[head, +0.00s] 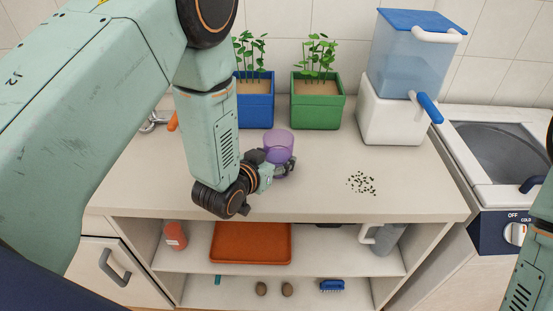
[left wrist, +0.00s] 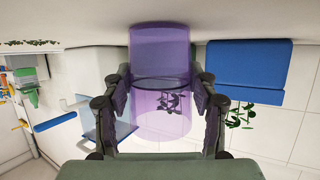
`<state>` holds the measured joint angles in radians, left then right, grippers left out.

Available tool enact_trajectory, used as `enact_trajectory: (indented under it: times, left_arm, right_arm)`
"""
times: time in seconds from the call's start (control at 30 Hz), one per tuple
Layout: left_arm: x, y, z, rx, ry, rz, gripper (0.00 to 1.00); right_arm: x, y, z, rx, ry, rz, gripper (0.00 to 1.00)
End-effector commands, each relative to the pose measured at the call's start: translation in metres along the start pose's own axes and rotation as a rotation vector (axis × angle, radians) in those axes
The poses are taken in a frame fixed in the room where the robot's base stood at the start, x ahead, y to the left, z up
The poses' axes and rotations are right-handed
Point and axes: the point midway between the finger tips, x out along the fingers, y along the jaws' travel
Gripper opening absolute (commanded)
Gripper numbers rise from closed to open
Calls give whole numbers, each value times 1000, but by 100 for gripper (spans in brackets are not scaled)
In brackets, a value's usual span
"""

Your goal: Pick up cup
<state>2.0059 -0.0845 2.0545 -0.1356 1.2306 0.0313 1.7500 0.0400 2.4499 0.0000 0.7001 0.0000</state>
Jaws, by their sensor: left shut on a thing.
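The cup (head: 279,144) is purple and see-through, near the middle of the counter in the head view. My left gripper (head: 276,168) is shut on the cup, with its fingers around the cup's sides. In the left wrist view the cup (left wrist: 163,50) is between the two fingers of the left gripper (left wrist: 160,95), and that picture looks upside down. The cup looks about upright. I cannot tell whether its base touches the counter. My right gripper is not in view; only part of my right arm shows at the right edge.
A blue planter (head: 256,104) and a green planter (head: 317,112) stand behind the cup. A clear blue-lidded container (head: 411,68) sits on a white one (head: 391,118). Dark seeds (head: 361,183) lie on the counter (head: 330,200) to the right. An orange tray (head: 250,243) is on the shelf below.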

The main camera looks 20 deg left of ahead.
Motion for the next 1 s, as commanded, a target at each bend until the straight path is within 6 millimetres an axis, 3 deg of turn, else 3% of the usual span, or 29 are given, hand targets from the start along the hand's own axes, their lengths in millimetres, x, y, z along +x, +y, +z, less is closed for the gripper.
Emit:
enact_trajectory:
  times: [1.0]
  left_arm:
    - [-32, 0, -79, 2, 3, 1, 23]
  right_arm:
    - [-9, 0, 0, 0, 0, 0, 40]
